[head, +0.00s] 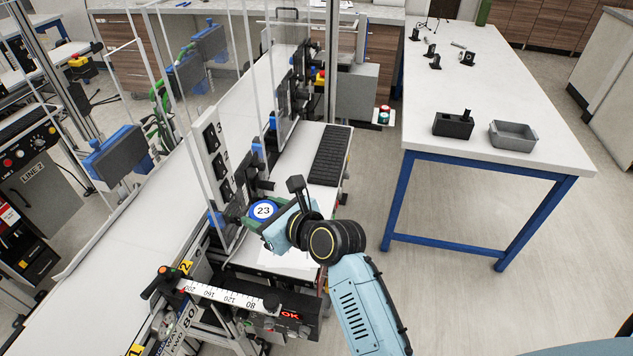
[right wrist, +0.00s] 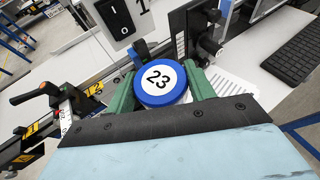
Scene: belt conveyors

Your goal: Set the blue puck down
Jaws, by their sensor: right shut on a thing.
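The blue puck (head: 263,210) has a white face with the number 23. It also shows in the right wrist view (right wrist: 160,84), between the two green fingers of my right gripper (right wrist: 163,92). In the head view my right gripper (head: 258,214) is shut on the puck beside the conveyor, near the numbered panel. The wrist view shows white paper below the puck. I cannot tell whether the puck touches a surface. My left gripper is not in view.
A white conveyor belt (head: 130,225) runs along the left. A panel with numbered switches (head: 212,150) stands close to my right gripper. A black keyboard (head: 330,155) lies just beyond. A ruler gauge (head: 225,296) is in front. A blue-legged table (head: 490,90) stands at right.

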